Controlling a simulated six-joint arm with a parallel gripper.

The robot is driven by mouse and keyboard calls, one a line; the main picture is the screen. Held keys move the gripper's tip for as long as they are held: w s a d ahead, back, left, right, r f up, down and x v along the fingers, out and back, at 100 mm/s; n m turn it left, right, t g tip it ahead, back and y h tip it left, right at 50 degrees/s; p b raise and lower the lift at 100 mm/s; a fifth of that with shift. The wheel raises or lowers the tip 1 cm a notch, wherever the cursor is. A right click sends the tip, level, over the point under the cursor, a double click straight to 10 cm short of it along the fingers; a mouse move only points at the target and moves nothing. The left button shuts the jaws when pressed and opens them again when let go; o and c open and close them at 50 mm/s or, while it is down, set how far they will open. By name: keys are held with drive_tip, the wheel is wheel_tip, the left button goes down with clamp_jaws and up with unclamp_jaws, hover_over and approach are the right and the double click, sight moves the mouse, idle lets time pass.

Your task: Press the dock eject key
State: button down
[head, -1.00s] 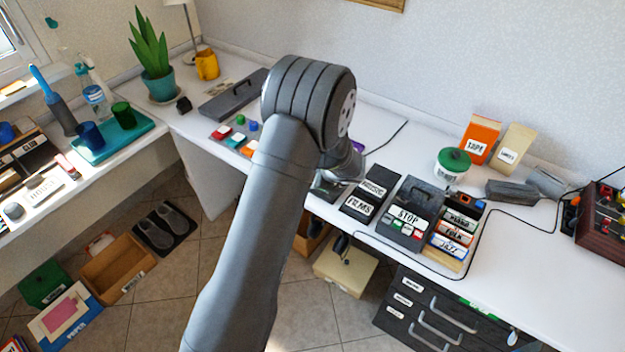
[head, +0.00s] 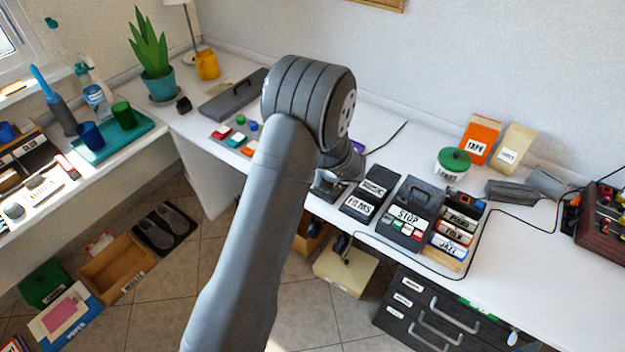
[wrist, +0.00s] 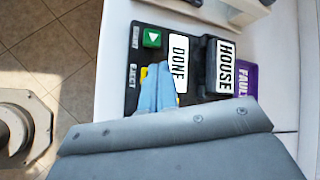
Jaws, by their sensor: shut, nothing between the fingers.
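The dock (wrist: 198,52) is a dark panel at the desk's front edge in the wrist view. The yellow eject key (wrist: 144,74) sits beside the EJECT lettering, mostly hidden by my gripper (wrist: 159,70). My gripper's pale blue fingers are shut and empty, with their tips over this key. I cannot tell whether they touch it. In the head view my arm hides the fingers and most of the dock.
A purple FAULT piece (wrist: 244,80) lies right of the dock. In the head view, the FILMS box (head: 358,206) and the STOP unit (head: 408,217) stand right of my wrist. A thin dark cable runs across the desk (head: 540,270), whose front right is otherwise clear.

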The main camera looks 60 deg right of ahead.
drive_tip(key=shift+f, duration=0.15)
drive_tip(key=shift+f, duration=0.3)
drive_tip(key=shift+f, duration=0.45)
idle(0.7)
idle(0.3)
drive_tip(key=shift+r, duration=0.9)
drive_tip(key=shift+r, duration=2.5)
drive_tip(key=shift+f, duration=0.15)
drive_tip(key=shift+r, duration=2.05)
